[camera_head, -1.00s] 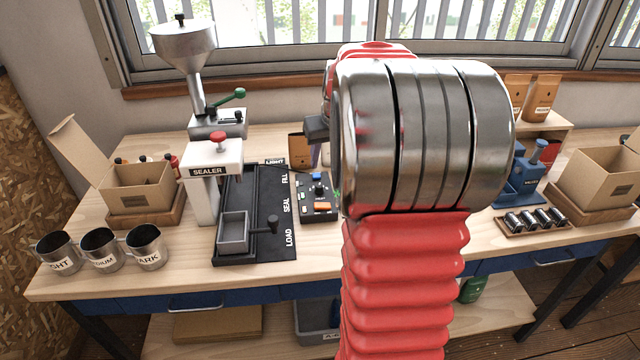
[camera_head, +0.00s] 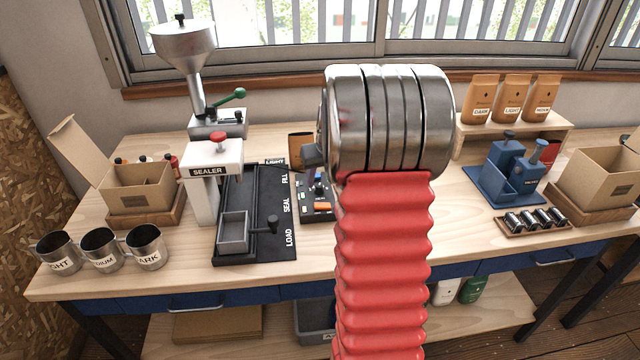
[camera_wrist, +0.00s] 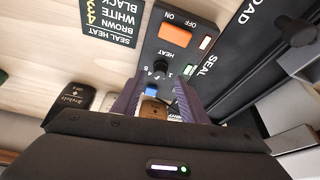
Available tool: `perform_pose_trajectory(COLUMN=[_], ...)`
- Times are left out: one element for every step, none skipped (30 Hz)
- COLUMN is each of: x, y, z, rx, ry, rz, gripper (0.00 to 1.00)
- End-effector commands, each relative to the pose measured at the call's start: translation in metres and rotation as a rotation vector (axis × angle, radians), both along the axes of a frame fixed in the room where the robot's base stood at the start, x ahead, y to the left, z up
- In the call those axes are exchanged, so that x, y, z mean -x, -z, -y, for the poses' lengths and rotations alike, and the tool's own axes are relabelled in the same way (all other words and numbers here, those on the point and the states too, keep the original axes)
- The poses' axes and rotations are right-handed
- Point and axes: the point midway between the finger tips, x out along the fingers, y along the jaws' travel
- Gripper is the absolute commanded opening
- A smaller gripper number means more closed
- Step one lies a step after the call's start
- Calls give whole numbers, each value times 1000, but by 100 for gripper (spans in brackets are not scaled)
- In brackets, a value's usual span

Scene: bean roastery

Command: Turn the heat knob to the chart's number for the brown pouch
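The black control panel (camera_head: 318,212) is partly hidden by my arm in the head view. In the wrist view it shows an orange on/off switch (camera_wrist: 174,35), a black heat knob (camera_wrist: 160,69) with small numbers around it, and a blue button (camera_wrist: 152,90). My gripper (camera_wrist: 158,97) is open, its purple fingers apart, pointing at the panel near the knob; contact cannot be told. The seal heat chart (camera_wrist: 108,20) is upside down, listing white, brown and black; its numbers are hard to read. A brown pouch (camera_head: 298,148) stands behind the panel, also visible between the fingers (camera_wrist: 152,110).
The sealer (camera_head: 213,165) and its black track (camera_head: 250,215) are left of the panel. A dark pouch (camera_wrist: 70,98) stands left of my fingers in the wrist view. Metal cups (camera_head: 100,250) stand front left. A blue device (camera_head: 510,175) and open box (camera_head: 600,175) are right.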

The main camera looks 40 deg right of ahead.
Motion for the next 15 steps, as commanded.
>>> perform_pose_trajectory(x=[-3, -4, -6, -7, -8, -10, -10, -11, -12, -12, -12, -12, -12, -12, -12], y=[8, 12, 16, 19, 22, 25, 27, 29, 30, 31, 31, 32, 32, 32, 32], z=[1, 2, 2, 3, 3, 4, 4, 5, 5, 5, 5, 5, 5, 5, 5], rx=[0, -2, -2, -2, -1, 0, 0, 0, 0, 0, 0, 0, 0, 0, 0], ry=[0, 0, 0, 0, 0, 0, 0, 0, 0, 0, 0, 0, 0, 0, 0], rz=[-1, -1, -1, -1, -1, 0, 0, 0, 0, 0, 1, 1, 1, 1, 1], gripper=[40, 40, 40, 40, 40, 40, 40, 40, 40, 40, 40, 40, 40, 40, 40])
